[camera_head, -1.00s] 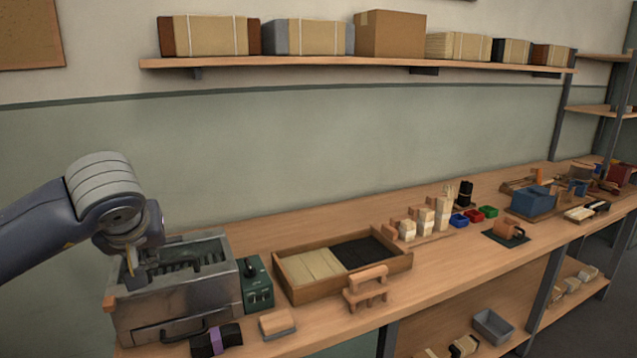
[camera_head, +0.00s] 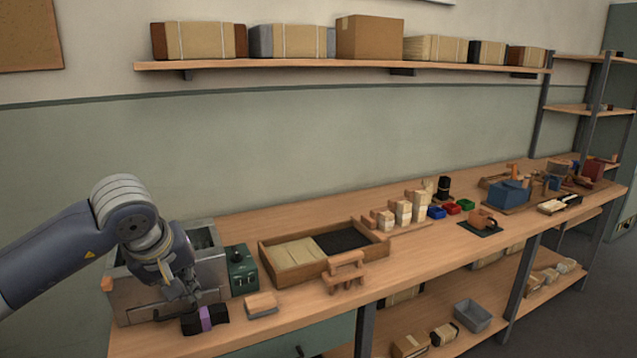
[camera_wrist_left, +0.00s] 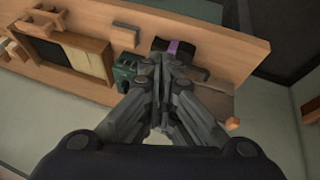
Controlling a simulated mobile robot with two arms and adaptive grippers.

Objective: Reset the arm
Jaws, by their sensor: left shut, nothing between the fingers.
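My left gripper (camera_head: 184,297) hangs over the front of the metal box (camera_head: 126,297) at the left end of the bench, with its fingers pointing down. The fingers are shut with nothing between them, and they also show together in the left wrist view (camera_wrist_left: 172,62). Just beside the fingertips lies a black bundle with a purple band (camera_head: 205,319), which also shows past the fingertips in the left wrist view (camera_wrist_left: 190,50). I cannot tell whether the fingers touch it. My right gripper is not in view.
A green control box (camera_head: 241,270) stands right of the metal box. The bench's middle front (camera_head: 430,262) is clear.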

